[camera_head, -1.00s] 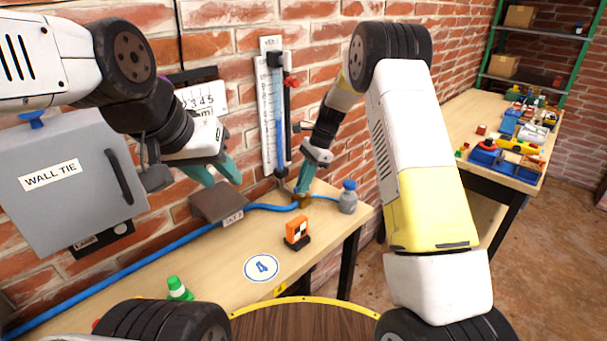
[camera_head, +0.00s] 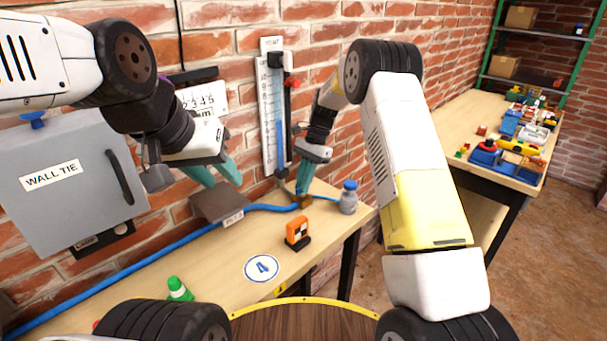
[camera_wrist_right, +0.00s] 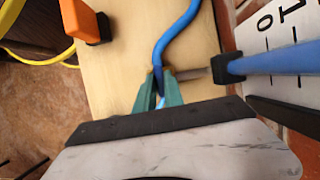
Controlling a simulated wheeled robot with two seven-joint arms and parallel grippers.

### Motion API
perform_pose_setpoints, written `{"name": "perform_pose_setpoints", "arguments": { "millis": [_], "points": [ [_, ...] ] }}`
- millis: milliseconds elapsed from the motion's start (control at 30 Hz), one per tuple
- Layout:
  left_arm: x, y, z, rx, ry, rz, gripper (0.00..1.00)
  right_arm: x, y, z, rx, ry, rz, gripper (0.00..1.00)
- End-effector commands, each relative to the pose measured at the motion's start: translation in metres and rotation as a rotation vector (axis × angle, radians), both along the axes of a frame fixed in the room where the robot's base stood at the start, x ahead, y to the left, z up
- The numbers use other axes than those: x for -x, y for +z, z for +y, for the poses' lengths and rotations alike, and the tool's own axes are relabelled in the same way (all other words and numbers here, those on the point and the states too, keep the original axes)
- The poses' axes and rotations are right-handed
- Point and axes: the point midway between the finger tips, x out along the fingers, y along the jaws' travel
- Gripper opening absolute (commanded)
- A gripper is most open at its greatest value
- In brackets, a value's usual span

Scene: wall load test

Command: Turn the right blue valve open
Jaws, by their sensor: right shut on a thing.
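My right gripper (camera_head: 304,190) reaches down to the brass-coloured fitting (camera_head: 303,201) on the blue hose at the foot of the wall gauge. In the right wrist view, its teal fingers (camera_wrist_right: 160,88) are shut on a small blue part (camera_wrist_right: 161,101), which looks like the valve's handle. The fingers hide most of the valve, so its angle cannot be read. My left gripper (camera_head: 214,172) is open and empty, in front of the wall above the grey block.
The gauge (camera_head: 271,110) stands close behind my right gripper. A grey bottle with a blue cap (camera_head: 349,198) stands just right of it. The wall box (camera_head: 75,180) is at left.

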Motion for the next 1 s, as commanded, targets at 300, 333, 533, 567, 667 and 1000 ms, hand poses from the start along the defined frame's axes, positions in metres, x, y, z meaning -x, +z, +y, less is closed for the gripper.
{"name": "perform_pose_setpoints", "arguments": {
  "millis": [300,333,533,567,667,1000],
  "points": [
    [0.000,0.000,0.000,0.000,0.000,0.000,0.36,-0.001,0.001,0.000,0.000,0.001,-0.002,0.35],
    [0.000,0.000,0.000,0.000,0.000,0.000,0.36,-0.001,0.000,0.000,0.000,0.001,-0.002,0.35],
    [0.000,0.000,0.000,0.000,0.000,0.000,0.36,0.000,0.000,0.000,0.000,0.000,-0.001,0.35],
    [0.000,0.000,0.000,0.000,0.000,0.000,0.36,0.000,0.000,0.000,0.000,0.000,-0.001,0.35],
    [0.000,0.000,0.000,0.000,0.000,0.000,0.36,-0.001,0.003,-0.001,0.000,0.000,-0.001,0.35],
    [0.000,0.000,0.000,0.000,0.000,0.000,0.36,-0.017,0.052,-0.015,-0.001,-0.001,-0.005,0.35]
  ]
}}
